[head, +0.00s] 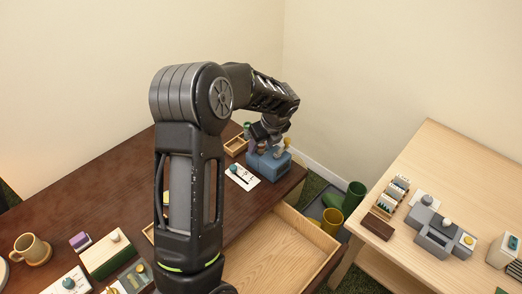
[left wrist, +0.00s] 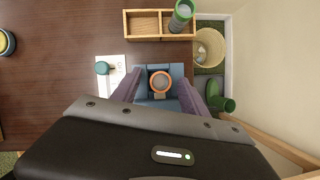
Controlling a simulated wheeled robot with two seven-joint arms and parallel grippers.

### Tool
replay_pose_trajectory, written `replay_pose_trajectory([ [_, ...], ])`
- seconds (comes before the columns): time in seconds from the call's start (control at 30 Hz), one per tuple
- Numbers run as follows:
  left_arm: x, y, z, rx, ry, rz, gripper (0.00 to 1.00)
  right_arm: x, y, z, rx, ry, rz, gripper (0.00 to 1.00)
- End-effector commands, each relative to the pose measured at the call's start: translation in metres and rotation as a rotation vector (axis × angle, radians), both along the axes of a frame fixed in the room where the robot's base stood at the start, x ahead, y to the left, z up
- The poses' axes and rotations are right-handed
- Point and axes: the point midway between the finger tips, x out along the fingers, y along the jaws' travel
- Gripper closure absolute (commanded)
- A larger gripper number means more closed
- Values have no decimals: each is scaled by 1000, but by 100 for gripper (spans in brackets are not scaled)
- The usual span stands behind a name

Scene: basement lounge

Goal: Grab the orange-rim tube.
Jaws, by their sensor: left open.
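The orange-rim tube (left wrist: 160,81) shows from above in the left wrist view as a round orange ring with a dark middle. It stands in a blue block-shaped holder (left wrist: 177,70), which shows in the head view (head: 268,168) near the right end of the dark table. My left gripper (head: 269,143) is open and points down over the holder. In the left wrist view its two fingers lie left and right of the tube, with gaps on both sides. In the head view the gripper hides the tube. My right gripper is not in view.
A wooden divided box (left wrist: 145,23) with a green-rim tube (left wrist: 182,15) stands close behind the holder. A white card (head: 241,177) with a teal knob lies left of it. An open drawer (head: 270,262) juts out in front. Green (head: 356,196) and yellow (head: 332,220) bins stand right.

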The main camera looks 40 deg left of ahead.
Motion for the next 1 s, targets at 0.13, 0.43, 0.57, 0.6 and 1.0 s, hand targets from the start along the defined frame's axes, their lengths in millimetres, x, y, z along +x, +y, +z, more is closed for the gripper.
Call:
replay_pose_trajectory([
  [0.13,0,0,0,0,-2,1,48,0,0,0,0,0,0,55],
  [0.43,0,0,1,0,-2,1,48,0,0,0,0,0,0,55],
  [0.57,0,0,1,0,-2,1,50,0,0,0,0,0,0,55],
  [0.6,0,0,1,0,-2,1,53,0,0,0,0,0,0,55],
  [1.0,0,0,1,0,-2,1,86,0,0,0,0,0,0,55],
])
